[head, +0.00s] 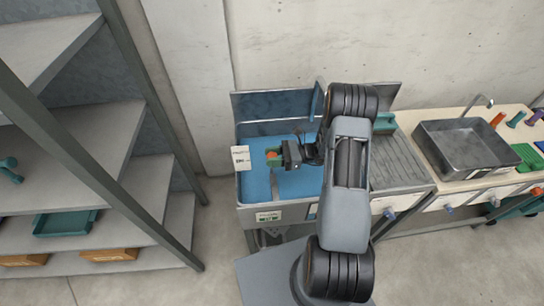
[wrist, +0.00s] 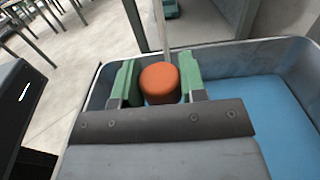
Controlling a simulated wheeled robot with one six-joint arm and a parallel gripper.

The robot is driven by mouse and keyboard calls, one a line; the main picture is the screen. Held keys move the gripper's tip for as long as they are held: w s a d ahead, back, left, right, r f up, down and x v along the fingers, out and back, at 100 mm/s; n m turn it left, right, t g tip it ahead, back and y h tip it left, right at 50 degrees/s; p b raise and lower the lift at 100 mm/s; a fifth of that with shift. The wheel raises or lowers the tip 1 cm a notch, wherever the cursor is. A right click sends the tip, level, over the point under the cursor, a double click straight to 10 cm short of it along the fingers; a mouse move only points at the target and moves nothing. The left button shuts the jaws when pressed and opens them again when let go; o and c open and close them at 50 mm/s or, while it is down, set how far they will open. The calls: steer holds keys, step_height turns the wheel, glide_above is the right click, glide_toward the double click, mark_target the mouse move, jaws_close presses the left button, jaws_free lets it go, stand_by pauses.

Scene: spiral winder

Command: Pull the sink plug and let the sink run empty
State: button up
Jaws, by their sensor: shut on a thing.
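The sink (head: 244,192) holds blue water (head: 262,183), which covers its floor in the head view. The water (wrist: 295,115) also shows at the right in the wrist view, inside the metal sink wall (wrist: 255,58). My gripper (head: 272,156) is over the left part of the sink. Its green fingers are shut on an orange round knob (wrist: 160,83), which looks like the plug's top. The knob also shows as a small orange spot (head: 271,154) in the head view. Whatever is below the knob is hidden, and I cannot tell whether it is clear of the drain.
A white sign (head: 241,158) stands at the sink's left edge. A tap (head: 314,102) rises at its back, close to my arm. A ridged drainboard (head: 395,170) and a grey basin (head: 463,148) are to the right. Grey shelves (head: 95,150) stand at the left.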

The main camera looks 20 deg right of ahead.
jaws_close()
step_height(320, 180, up, 5)
steer(key=p, duration=0.3)
steer(key=shift+r, duration=0.1)
steer(key=o, duration=0.9)
jaws_free()
steer(key=shift+c, duration=0.2)
steer(key=shift+s+d+f+b, duration=0.1)
steer(key=shift+d+f+b, duration=0.15)
steer(key=shift+d, duration=0.2)
steer(key=s+d+b, duration=0.2)
steer(key=d+b, duration=0.1)
steer(key=d, duration=0.9)
steer(key=shift+s+d+r, duration=0.15)
steer(key=shift+s+d, duration=0.1)
steer(key=shift+d, duration=0.1)
